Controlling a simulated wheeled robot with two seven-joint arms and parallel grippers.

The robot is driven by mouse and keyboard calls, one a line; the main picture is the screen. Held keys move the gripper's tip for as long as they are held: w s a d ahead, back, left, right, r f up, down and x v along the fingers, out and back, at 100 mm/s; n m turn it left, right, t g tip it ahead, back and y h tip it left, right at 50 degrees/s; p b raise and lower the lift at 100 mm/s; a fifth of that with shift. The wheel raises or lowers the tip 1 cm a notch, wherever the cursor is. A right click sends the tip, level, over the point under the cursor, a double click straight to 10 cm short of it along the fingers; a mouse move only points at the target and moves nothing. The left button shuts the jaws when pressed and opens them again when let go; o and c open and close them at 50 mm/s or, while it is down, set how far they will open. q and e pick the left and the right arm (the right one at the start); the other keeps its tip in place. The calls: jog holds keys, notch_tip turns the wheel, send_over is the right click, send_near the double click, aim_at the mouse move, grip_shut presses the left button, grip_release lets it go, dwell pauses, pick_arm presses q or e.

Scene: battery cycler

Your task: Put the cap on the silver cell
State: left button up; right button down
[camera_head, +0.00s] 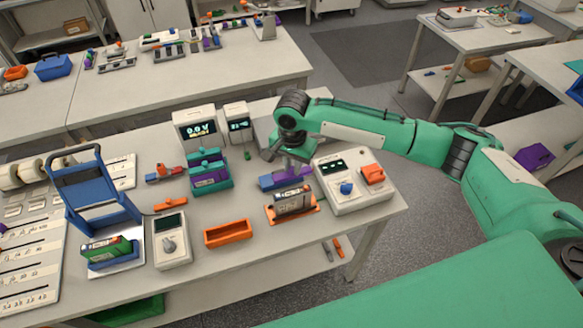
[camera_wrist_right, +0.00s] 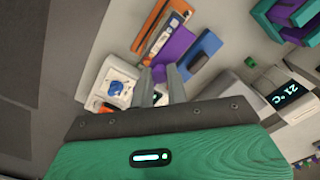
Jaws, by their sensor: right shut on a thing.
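The silver cell (camera_head: 293,201) stands in an orange holder (camera_head: 313,212) near the table's front right. Its upper edge looks uncapped. In the right wrist view the silver cell (camera_wrist_right: 163,36) lies beyond my fingertips. My right gripper (camera_head: 291,167) reaches down just behind the cell, shut on a purple piece (camera_head: 290,178) that looks like the cap. In the right wrist view my right gripper (camera_wrist_right: 164,72) has its fingertips at this purple piece (camera_wrist_right: 177,46), between the cell and a blue block (camera_wrist_right: 206,46). Whether the piece touches the block is unclear. My left gripper is out of view.
A white device with a blue knob (camera_head: 346,188) stands close right of the cell. An empty orange tray (camera_head: 228,233) lies to the left. A teal and purple holder (camera_head: 209,174) and display boxes (camera_head: 196,127) stand behind left.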

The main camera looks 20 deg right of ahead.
jog(key=shift+f+b, duration=2.5)
jog(key=shift+b, duration=0.3)
jog(key=shift+f+p, duration=0.15)
jog(key=shift+p, duration=0.2)
jog(key=shift+f, duration=0.7)
jog(key=shift+p, duration=1.65)
jog(key=shift+f+p, duration=0.25)
jog(key=shift+p, duration=0.15)
jog(key=shift+f, duration=0.3)
jog(key=c, duration=0.8)
grip_release()
